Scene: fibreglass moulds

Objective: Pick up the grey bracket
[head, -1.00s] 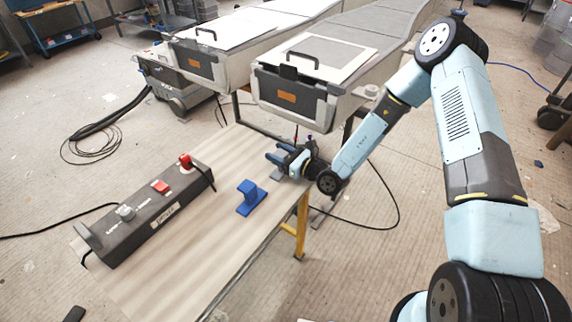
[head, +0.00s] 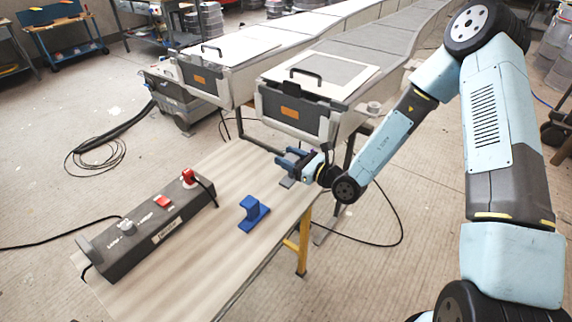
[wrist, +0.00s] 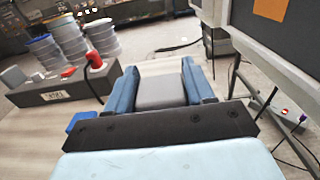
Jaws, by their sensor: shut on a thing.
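The grey bracket (wrist: 160,91) sits between the two blue fingers of my gripper (wrist: 162,88) in the wrist view, and the fingers are shut on it. In the head view my gripper (head: 288,162) is at the far right corner of the wooden table. Only a small grey part of the bracket (head: 287,182) shows there, below the fingers. From these views I cannot tell whether the bracket touches the table top.
A blue bracket (head: 254,213) stands on the table (head: 200,250), nearer than my gripper. A dark control box (head: 150,225) with red and grey knobs lies along the left side. Large moulds (head: 296,110) stand just behind the table. The table's front middle is clear.

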